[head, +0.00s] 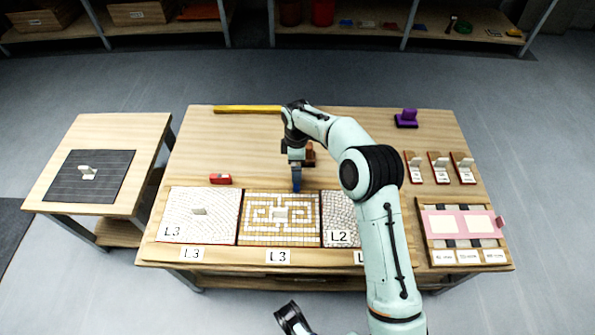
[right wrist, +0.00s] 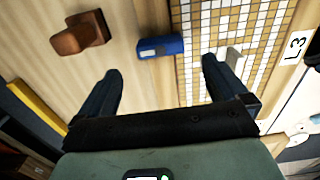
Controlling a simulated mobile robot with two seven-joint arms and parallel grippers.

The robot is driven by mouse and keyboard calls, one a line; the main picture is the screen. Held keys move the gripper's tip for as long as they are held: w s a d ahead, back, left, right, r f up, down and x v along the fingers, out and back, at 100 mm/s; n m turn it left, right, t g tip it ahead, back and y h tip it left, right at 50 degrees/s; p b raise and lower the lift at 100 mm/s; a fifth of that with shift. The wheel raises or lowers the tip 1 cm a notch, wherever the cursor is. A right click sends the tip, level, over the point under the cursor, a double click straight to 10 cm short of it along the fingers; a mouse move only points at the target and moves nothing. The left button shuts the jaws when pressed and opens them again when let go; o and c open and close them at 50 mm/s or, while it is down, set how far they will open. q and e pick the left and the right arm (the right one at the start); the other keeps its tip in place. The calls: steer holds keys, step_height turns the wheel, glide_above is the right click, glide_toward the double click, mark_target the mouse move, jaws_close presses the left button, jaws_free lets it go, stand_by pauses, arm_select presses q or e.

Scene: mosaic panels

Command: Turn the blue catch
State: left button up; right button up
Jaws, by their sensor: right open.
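The blue catch (right wrist: 160,46) shows in the right wrist view as a short blue block with a pale marked end. It lies at the edge of the middle mosaic panel (right wrist: 225,75). In the head view the panel (head: 250,240) has a white and tan maze pattern. My right gripper (right wrist: 161,68) is open, with one finger to each side of the catch and the catch just past the fingertips. No contact shows. In the head view the right gripper (head: 296,178) points down at the panel's far edge and largely hides the catch. My left gripper (head: 292,318) shows partly at the bottom; its fingers are unclear.
A red catch (head: 220,178) lies by the left panel (head: 198,228). A brown knobbed block (right wrist: 80,33) is close to the right gripper. A yellow bar (head: 247,109) and a purple block (head: 406,118) lie farther back. My right arm covers part of the right panel (head: 336,212).

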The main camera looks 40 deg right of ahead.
arm_select(q)
steer(key=shift+s+d+r+g+p, duration=0.15)
steer(key=shift+s+d+r+p, duration=0.1)
steer(key=shift+s+r, duration=0.15)
steer(key=shift+s+d+r+g+p, duration=0.2)
steer(key=shift+s+r, duration=0.1)
steer(key=shift+s, duration=0.2)
arm_select(e)
step_height(320, 180, up, 5)
steer(key=shift+r, duration=0.15)
